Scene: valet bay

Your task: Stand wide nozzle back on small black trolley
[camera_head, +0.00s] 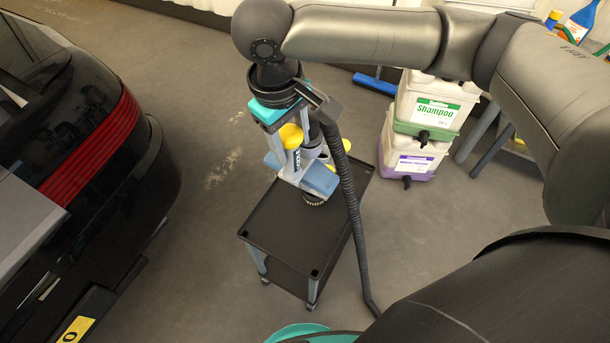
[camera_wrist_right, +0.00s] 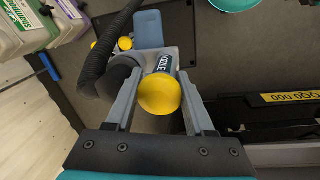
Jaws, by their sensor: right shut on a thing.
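My right gripper (camera_head: 298,158) is over the small black trolley (camera_head: 290,245), near the far end of its top. It is shut on the wide nozzle (camera_head: 318,180), a grey piece with blue plates, yellow caps and a dark label. In the right wrist view the nozzle's yellow end (camera_wrist_right: 160,94) shows between the two fingers of the right gripper (camera_wrist_right: 161,108). The nozzle's lower end is partly hidden, and I cannot tell whether it touches the trolley. The near part of the trolley top is bare. My left gripper is not in view.
A black ribbed hose (camera_head: 350,210) runs down beside the trolley's right side. A dark car (camera_head: 80,150) stands at left. Shampoo containers (camera_head: 433,105) are stacked at right, with a blue squeegee (camera_head: 374,84) behind. Open floor lies between car and trolley.

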